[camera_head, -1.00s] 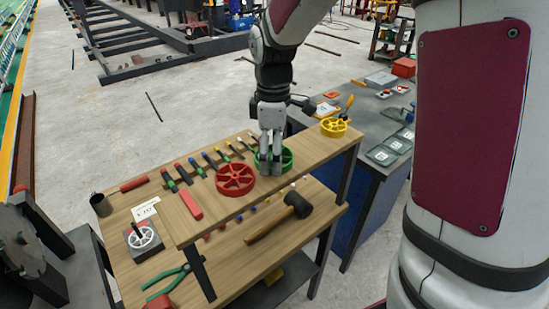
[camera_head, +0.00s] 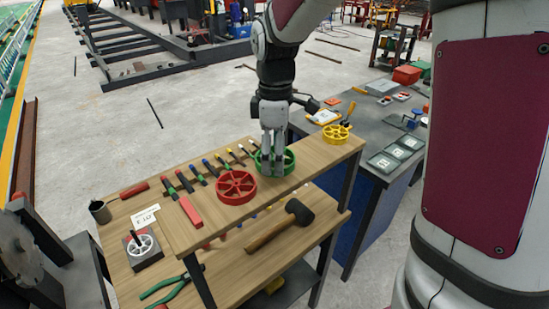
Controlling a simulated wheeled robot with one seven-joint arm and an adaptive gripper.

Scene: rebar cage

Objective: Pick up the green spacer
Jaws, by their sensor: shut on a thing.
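The green spacer (camera_head: 289,160) is a spoked wheel at the back of the wooden bench's upper shelf, between the red wheel and the yellow wheel. My gripper (camera_head: 272,172) points straight down at it, with its fingers in front of the spacer's middle and left part. The fingers are close together and shut on the green spacer. The fingers hide part of its spokes and rim. I cannot tell whether the spacer touches the shelf or is slightly above it.
The red spoked wheel (camera_head: 236,187) lies close to the left of my gripper. The yellow wheel (camera_head: 336,134) is to the right. Several screwdrivers lie behind on the left. A black-headed mallet (camera_head: 298,211) rests on the lower level. A grey table (camera_head: 372,118) stands at the right.

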